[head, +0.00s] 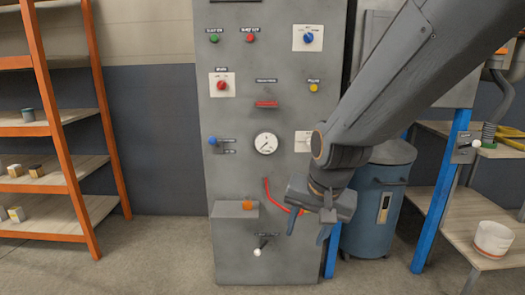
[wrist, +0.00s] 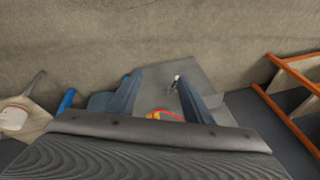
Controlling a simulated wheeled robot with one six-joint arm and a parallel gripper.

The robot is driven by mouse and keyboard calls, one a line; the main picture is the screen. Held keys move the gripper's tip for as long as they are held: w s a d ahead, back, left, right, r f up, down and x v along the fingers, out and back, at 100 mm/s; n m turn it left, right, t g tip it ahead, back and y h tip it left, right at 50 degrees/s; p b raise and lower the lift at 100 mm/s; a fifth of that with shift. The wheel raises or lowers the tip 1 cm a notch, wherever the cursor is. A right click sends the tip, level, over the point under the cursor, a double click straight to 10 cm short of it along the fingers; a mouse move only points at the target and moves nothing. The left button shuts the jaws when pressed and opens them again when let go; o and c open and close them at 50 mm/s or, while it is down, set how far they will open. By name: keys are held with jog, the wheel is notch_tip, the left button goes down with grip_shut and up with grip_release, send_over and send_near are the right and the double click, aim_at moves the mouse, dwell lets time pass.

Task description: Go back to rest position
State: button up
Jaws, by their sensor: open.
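My gripper (head: 308,230) hangs at the lower right of the grey control panel (head: 232,140) in the head view, with its fingers pointing down. In the wrist view my gripper (wrist: 158,95) is open, its two blue-grey fingers apart with nothing held between them. Part of the panel (wrist: 215,95) shows beyond the fingers, along with a lever with a white knob (wrist: 176,79). That lever (head: 258,252) also shows low on the panel in the head view. A curved red handle (head: 275,197) lies just left of my gripper, its lower end partly hidden by it.
The panel carries a gauge (head: 266,144), a red knob (head: 222,86), and several other buttons. An orange shelf rack (head: 65,140) stands at left, a blue-grey drum (head: 375,215) behind my arm, and a bench with a white bucket (head: 493,238) at right. Floor between rack and panel is free.

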jog(key=s+d+n+g, duration=0.1)
jog(key=s+n+g, duration=0.4)
jog(key=s, duration=1.1)
jog(key=d+r+m+t+h+p, duration=0.1)
jog(key=d+r+p, duration=0.7)
jog(key=p, duration=0.7)
jog(key=shift+w+d+r+p, duration=0.15)
jog(key=shift+w+p, duration=0.05)
jog(key=shift+p, duration=0.1)
jog(key=shift+c, duration=0.4)
